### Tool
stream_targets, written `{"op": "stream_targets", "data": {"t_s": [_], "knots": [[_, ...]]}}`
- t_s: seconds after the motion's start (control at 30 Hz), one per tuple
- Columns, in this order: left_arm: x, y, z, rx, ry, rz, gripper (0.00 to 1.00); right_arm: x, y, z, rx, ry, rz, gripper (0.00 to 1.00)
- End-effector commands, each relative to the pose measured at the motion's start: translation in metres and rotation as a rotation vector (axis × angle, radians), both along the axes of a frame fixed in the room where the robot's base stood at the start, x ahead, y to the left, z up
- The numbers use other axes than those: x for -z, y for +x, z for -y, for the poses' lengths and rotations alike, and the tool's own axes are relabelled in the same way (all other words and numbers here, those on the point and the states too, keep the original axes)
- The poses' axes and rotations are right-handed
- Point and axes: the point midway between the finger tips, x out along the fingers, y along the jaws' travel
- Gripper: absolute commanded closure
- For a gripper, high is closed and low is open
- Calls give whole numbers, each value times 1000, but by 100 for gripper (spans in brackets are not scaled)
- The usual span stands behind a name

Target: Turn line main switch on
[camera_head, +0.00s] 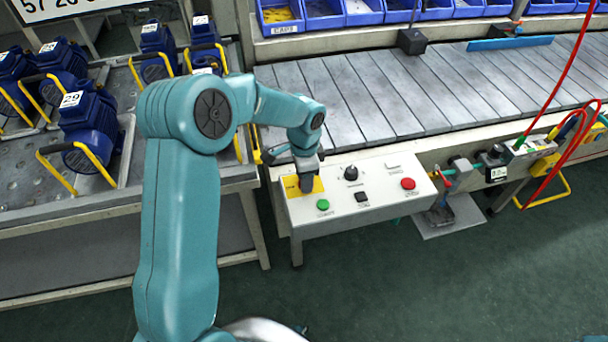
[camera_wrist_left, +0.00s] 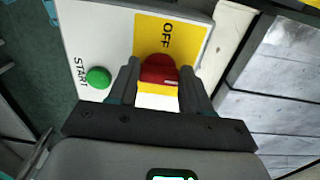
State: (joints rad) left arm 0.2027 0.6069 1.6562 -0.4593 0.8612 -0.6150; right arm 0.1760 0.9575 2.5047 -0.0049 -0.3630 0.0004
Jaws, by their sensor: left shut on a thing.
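The line main switch is a red knob (camera_wrist_left: 158,72) on a yellow plate (camera_wrist_left: 185,30) in the left wrist view, where the word OFF is printed above it. A short pale mark shows on the knob's lower right. My left gripper (camera_wrist_left: 159,80) has one finger on each side of the knob and is shut on it. In the head view my left gripper (camera_head: 305,183) reaches down onto the yellow plate (camera_head: 290,188) at the left end of the white control panel (camera_head: 340,212) and hides the knob. My right gripper is in neither view.
On the panel are a green START button (camera_head: 323,204), a black knob (camera_head: 351,173), a black switch (camera_head: 361,196) and a red button (camera_head: 408,184). The slatted conveyor (camera_head: 380,90) runs behind. Blue pumps (camera_head: 88,120) stand on a metal table at the left.

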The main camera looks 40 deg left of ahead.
Motion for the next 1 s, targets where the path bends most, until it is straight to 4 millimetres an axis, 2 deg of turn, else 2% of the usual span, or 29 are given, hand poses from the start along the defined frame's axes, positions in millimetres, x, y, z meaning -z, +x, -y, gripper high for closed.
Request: {"op": "stream_targets", "data": {"t_s": [0.43, 0.47, 0.53, 0.87, 1.0], "knots": [[-3, 3, 0, 12, 1, 11, 82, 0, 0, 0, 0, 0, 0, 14], [-3, 3, 0, 12, 1, 11, 48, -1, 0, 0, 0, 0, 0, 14], [-2, 3, 0, 12, 1, 11, 26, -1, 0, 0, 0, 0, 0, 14], [-3, 1, 0, 10, 0, 4, 26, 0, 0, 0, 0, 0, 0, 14], [-21, 2, 0, 10, 1, 9, 26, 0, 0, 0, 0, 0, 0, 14]]}}
